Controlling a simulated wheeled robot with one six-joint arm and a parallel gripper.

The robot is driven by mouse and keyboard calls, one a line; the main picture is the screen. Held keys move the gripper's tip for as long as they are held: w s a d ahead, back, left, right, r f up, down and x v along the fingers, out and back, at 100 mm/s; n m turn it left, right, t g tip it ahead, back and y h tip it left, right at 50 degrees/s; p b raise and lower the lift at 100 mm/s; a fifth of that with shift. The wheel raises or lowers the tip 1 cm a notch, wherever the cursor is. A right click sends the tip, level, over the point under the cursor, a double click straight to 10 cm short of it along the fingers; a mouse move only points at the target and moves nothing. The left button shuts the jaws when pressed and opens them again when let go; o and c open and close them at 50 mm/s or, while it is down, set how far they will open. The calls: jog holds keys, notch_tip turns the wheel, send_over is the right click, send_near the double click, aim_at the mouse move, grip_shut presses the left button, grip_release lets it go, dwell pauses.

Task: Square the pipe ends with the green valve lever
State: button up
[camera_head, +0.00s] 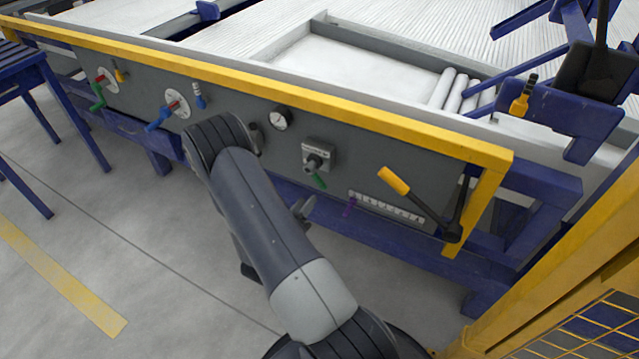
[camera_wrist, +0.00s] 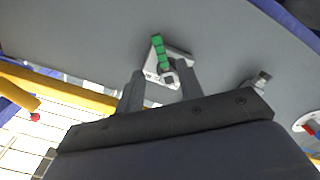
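A green lever (camera_head: 319,181) hangs below a grey square valve box (camera_head: 318,157) on the panel's front in the head view. In the wrist view, the green lever (camera_wrist: 158,50) points up from a light square plate and a metal hub (camera_wrist: 170,78). My gripper (camera_wrist: 162,72) has its two fingers apart, one on each side of the hub in the picture. The lever lies just past the fingertips, and I see no clear contact. Another green handle (camera_head: 97,98) is at the panel's far left.
Several white pipes (camera_head: 456,92) lie in a tray at the back right. A gauge (camera_head: 281,119), a blue lever (camera_head: 160,120) and a yellow-handled lever (camera_head: 394,181) share the panel. A yellow rail (camera_head: 250,88) tops it. A yellow fence (camera_head: 565,295) stands right.

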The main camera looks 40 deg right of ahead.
aim_at(319, 184)
jog(key=x, duration=0.9)
jog(key=shift+d+b, duration=0.1)
jog(key=shift+b, duration=0.3)
jog(key=shift+c, duration=0.4)
grip_shut()
